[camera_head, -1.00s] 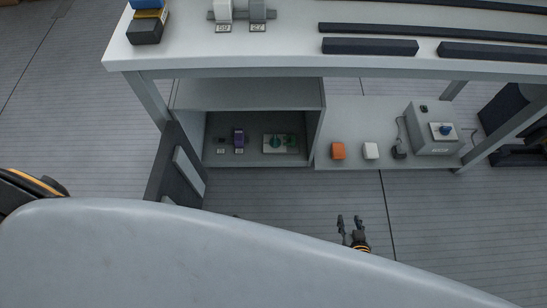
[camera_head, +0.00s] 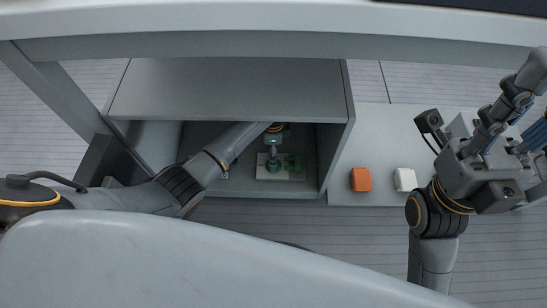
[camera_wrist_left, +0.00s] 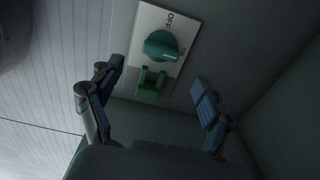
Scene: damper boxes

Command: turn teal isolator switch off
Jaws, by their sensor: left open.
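The teal isolator switch (camera_wrist_left: 161,46) is a round knob on a pale plate marked OFF and ON. Its raised grip appears to point towards the ON mark. A green bracket (camera_wrist_left: 150,83) sits beside the knob; it also shows in the head view (camera_head: 295,163). My left gripper (camera_wrist_left: 155,76) is open and empty, its fingers apart on either side of the bracket and short of the knob. In the head view my left gripper (camera_head: 272,157) reaches into the cabinet over the plate (camera_head: 266,175) and hides the knob. My right gripper (camera_head: 535,105) is open and raised at the right.
The bench edge (camera_head: 250,45) runs above.

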